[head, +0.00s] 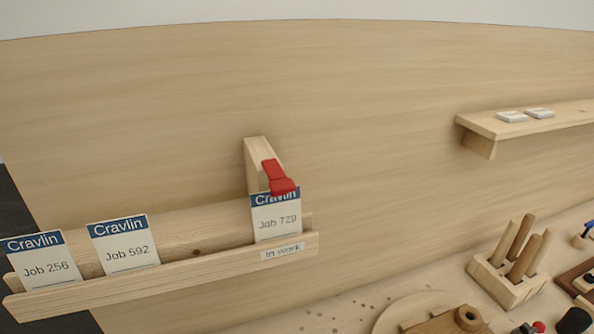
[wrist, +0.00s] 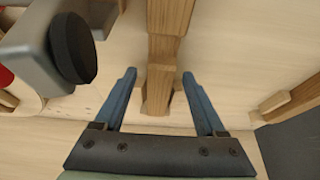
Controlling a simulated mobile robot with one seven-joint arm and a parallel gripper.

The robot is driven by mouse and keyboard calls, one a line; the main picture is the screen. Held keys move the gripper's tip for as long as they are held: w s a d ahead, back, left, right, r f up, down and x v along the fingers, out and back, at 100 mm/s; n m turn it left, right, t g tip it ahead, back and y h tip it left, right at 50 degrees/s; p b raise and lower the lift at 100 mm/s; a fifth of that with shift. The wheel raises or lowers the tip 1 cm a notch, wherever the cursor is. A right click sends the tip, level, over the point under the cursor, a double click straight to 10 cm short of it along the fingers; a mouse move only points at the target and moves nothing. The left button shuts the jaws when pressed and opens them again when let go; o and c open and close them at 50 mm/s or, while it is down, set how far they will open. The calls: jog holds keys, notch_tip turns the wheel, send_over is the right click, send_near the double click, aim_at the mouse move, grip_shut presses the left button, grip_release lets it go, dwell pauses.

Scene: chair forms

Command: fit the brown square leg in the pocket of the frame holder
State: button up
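In the wrist view, my gripper (wrist: 158,76) is open, with its two blue fingers apart. A brown square wooden piece (wrist: 158,92), which looks like the brown square leg, runs from the top edge down between the fingers. Pale surface shows on both sides of it, so neither finger appears to touch it. Its upper end is cut off by the picture edge. My gripper is not in the head view. I cannot pick out the frame holder or its pocket for sure in either view.
In the head view, a wooden block (head: 498,284) holds several upright pegs at the lower right, beside a round wooden disc (head: 390,318). A card rack (head: 190,262) and a shelf (head: 548,124) stand out from the panel. A grey part with a black round end (wrist: 72,48) is near my left finger.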

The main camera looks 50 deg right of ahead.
dwell(0.3)
jog(key=v, duration=1.3)
jog(key=shift+b, duration=0.45)
